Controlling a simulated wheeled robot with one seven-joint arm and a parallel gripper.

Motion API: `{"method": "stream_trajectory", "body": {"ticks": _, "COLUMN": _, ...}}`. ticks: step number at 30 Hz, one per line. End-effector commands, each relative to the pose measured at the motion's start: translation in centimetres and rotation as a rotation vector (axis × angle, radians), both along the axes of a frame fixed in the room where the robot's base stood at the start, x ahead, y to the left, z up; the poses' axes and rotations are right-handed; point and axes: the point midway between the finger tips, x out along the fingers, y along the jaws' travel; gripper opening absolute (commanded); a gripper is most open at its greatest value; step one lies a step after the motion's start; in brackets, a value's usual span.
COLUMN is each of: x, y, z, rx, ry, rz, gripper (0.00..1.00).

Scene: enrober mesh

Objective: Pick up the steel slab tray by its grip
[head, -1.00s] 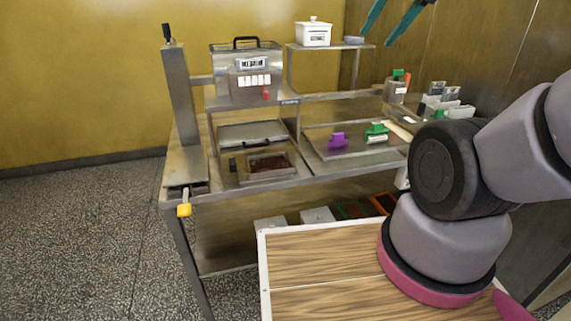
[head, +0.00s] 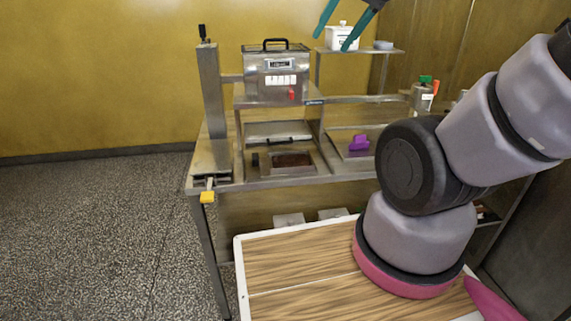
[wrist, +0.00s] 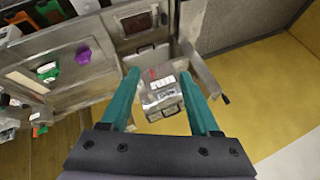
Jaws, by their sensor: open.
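My gripper (head: 333,42) is open and empty, high in front of the wall and above the bench. In the wrist view its two teal fingers (wrist: 159,76) stand apart, with the boxy steel machine far below between them. I cannot tell for sure which piece is the slab tray. A flat steel piece (head: 213,179) with a yellow grip (head: 207,197) lies at the bench's left front corner, the grip sticking out past the edge. A steel-framed basin with dark brown content (head: 292,160) sits right of it, with a steel panel (head: 277,130) behind. Nothing touches the gripper.
The steel machine (head: 276,75) stands on a raised shelf, beside a tall steel column (head: 212,95). A white pot (head: 342,38) stands on the upper shelf. The floor left of the bench is clear.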

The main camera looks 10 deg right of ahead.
Motion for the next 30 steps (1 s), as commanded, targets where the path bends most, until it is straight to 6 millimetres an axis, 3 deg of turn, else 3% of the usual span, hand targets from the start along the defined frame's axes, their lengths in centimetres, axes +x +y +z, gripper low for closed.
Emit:
{"method": "stream_trajectory", "body": {"ticks": 8, "x": 7.5, "y": 5.6, "z": -5.8, "rx": 0.127, "ry": 0.152, "rz": 0.12, "gripper": 0.62}}
{"method": "stream_trajectory", "body": {"ticks": 15, "x": 12.5, "y": 10.5, "z": -13.9, "rx": 0.083, "ry": 0.25, "rz": 0.143, "gripper": 0.62}}
{"method": "stream_trajectory", "body": {"ticks": 24, "x": 16.2, "y": 14.6, "z": -24.6, "rx": -0.166, "ry": 0.257, "rz": 0.147, "gripper": 0.62}}
{"method": "stream_trajectory", "body": {"ticks": 30, "x": 17.6, "y": 15.7, "z": -28.2, "rx": -0.334, "ry": 0.193, "rz": 0.159, "gripper": 0.62}}
